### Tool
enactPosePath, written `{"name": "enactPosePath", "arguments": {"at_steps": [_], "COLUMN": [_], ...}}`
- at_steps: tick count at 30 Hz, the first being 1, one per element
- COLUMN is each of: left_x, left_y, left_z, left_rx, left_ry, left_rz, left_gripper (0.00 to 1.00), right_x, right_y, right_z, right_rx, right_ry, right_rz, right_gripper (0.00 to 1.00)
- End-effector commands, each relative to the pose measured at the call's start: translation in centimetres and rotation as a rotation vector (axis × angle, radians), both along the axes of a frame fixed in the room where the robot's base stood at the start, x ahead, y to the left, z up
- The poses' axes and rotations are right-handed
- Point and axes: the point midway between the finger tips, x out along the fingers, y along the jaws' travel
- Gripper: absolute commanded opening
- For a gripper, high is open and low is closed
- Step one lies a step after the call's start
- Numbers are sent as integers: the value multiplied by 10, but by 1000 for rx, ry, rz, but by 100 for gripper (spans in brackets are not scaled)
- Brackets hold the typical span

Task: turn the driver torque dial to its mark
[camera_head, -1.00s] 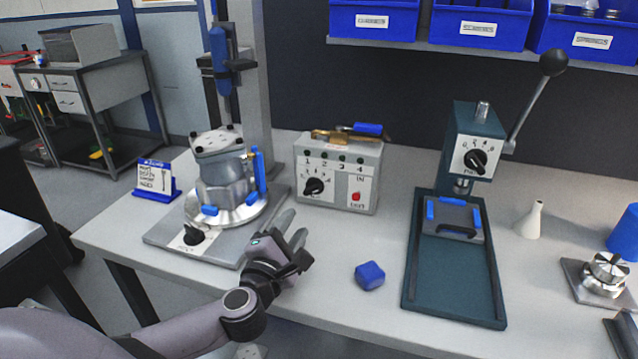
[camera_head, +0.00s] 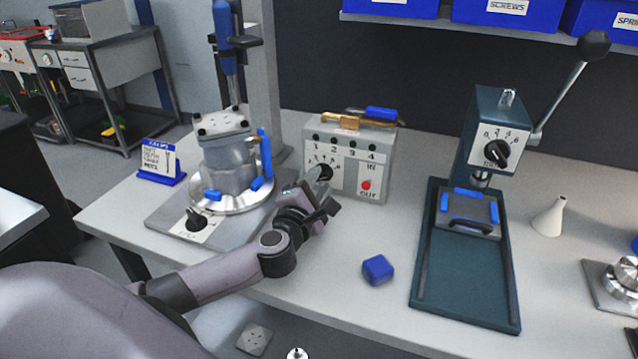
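A grey control box (camera_head: 348,185) stands at the middle back of the bench, with lamps numbered 1 to 4 and a red button. Its black dial (camera_head: 325,172) sits on a printed scale at the front left; the lower part of the scale is partly covered by my gripper. I cannot read the dial's pointer or mark. My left gripper (camera_head: 322,190) is right in front of the dial, close to it or touching; I cannot tell which. Its fingers are foreshortened and overlap the dial, so their opening is unclear. My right gripper is not in view.
A round housing fixture (camera_head: 229,165) with its own dial (camera_head: 196,220) stands left of my arm. A blue hanging driver (camera_head: 229,35) is above it. A green press (camera_head: 491,140) with a dial stands right. A blue block (camera_head: 377,270) lies on the bench (camera_head: 330,285).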

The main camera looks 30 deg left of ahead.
Motion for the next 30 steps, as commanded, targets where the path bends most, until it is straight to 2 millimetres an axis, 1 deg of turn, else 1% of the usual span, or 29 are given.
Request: {"name": "enactPosePath", "arguments": {"at_steps": [4, 12, 13, 14, 15, 16, 25, 30], "left_x": [7, 7, 7, 7, 7, 7, 7, 7], "left_y": [1, 1, 1, 1, 2, 2, 2, 2], "left_z": [0, 0, 0, 0, 0, 0, 0, 1], "left_rx": [0, 0, 0, 0, 0, 0, -12, -65], "left_ry": [0, 0, 0, 0, 0, 0, -2, -12], "left_rz": [-1, -1, -1, -1, -1, -1, 0, 0], "left_gripper": [39, 39, 33, 23, 10, 0, 0, 0], "right_x": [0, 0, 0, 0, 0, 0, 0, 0], "right_y": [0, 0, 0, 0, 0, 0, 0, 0], "right_z": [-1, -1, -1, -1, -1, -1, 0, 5], "right_rx": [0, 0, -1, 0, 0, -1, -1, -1], "right_ry": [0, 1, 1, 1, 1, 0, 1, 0], "right_rz": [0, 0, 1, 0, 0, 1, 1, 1], "right_gripper": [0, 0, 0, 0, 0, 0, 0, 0]}}
